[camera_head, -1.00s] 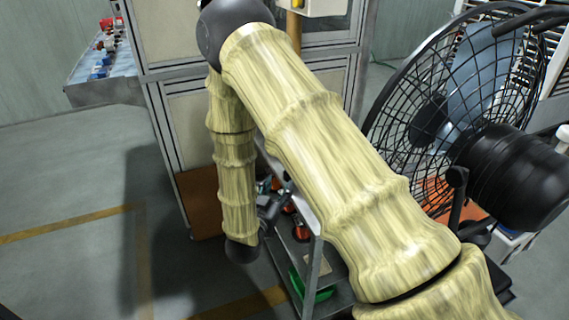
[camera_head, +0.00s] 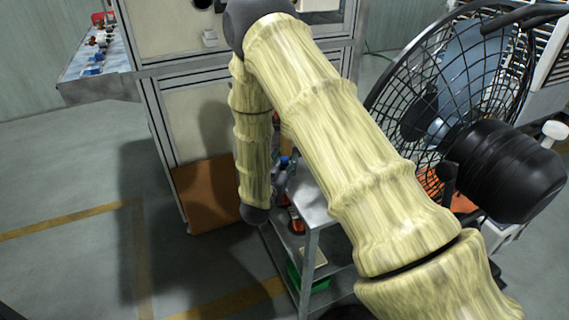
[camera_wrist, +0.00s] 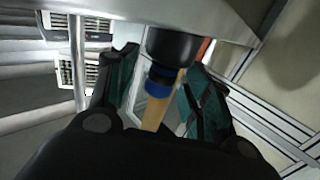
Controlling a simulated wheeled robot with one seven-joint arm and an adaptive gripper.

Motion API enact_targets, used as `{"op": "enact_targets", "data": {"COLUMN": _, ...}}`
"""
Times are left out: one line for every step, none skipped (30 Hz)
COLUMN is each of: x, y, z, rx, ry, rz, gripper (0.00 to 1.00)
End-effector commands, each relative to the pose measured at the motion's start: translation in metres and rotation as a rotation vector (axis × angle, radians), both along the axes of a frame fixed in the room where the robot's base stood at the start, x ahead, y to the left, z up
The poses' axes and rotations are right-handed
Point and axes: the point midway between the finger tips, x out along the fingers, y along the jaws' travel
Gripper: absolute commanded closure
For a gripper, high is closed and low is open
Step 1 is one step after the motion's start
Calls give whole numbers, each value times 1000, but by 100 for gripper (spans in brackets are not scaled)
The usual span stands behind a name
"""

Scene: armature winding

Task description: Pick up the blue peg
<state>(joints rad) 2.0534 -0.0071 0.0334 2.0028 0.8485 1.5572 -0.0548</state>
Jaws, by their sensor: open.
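In the wrist view, the blue peg (camera_wrist: 160,80) shows as a blue band below a dark round part, with a tan shaft under it. It lies between the two teal-padded fingers of my gripper (camera_wrist: 162,66). The fingers are open, with a gap visible on the left side; I cannot tell whether the right finger touches it. In the head view, a small blue spot (camera_head: 284,160) shows at the cart beside my arm. My gripper there is mostly hidden behind my arm.
A metal cart (camera_head: 318,205) with shelves stands under my arm, holding a green bin (camera_head: 294,276) low down. A large black fan (camera_head: 440,110) is close on the right. A cabinet (camera_head: 205,120) stands behind. A side table (camera_head: 95,75) with small parts is at the left. The left floor is clear.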

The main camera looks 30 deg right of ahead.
Motion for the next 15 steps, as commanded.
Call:
{"op": "enact_targets", "data": {"x": 2, "y": -2, "z": 0, "rx": 0, "ry": 0, "rz": 0, "gripper": 50}}
{"op": "enact_targets", "data": {"x": 2, "y": -2, "z": 0, "rx": 0, "ry": 0, "rz": 0, "gripper": 50}}
{"op": "enact_targets", "data": {"x": 2, "y": -2, "z": 0, "rx": 0, "ry": 0, "rz": 0, "gripper": 50}}
{"op": "enact_targets", "data": {"x": 2, "y": -2, "z": 0, "rx": 0, "ry": 0, "rz": 0, "gripper": 50}}
{"op": "enact_targets", "data": {"x": 2, "y": -2, "z": 0, "rx": 0, "ry": 0, "rz": 0, "gripper": 50}}
{"op": "enact_targets", "data": {"x": 2, "y": -2, "z": 0, "rx": 0, "ry": 0, "rz": 0, "gripper": 50}}
{"op": "enact_targets", "data": {"x": 2, "y": -2, "z": 0, "rx": 0, "ry": 0, "rz": 0, "gripper": 50}}
{"op": "enact_targets", "data": {"x": 2, "y": -2, "z": 0, "rx": 0, "ry": 0, "rz": 0, "gripper": 54}}
{"op": "enact_targets", "data": {"x": 2, "y": -2, "z": 0, "rx": 0, "ry": 0, "rz": 0, "gripper": 61}}
{"op": "enact_targets", "data": {"x": 2, "y": -2, "z": 0, "rx": 0, "ry": 0, "rz": 0, "gripper": 66}}
{"op": "enact_targets", "data": {"x": 2, "y": -2, "z": 0, "rx": 0, "ry": 0, "rz": 0, "gripper": 72}}
{"op": "enact_targets", "data": {"x": 2, "y": -2, "z": 0, "rx": -1, "ry": 1, "rz": 0, "gripper": 79}}
{"op": "enact_targets", "data": {"x": 2, "y": -2, "z": 0, "rx": 0, "ry": 0, "rz": 0, "gripper": 85}}
{"op": "enact_targets", "data": {"x": 2, "y": -2, "z": 0, "rx": 0, "ry": 0, "rz": 0, "gripper": 90}}
{"op": "enact_targets", "data": {"x": 2, "y": -2, "z": 0, "rx": -1, "ry": 1, "rz": 0, "gripper": 95}}
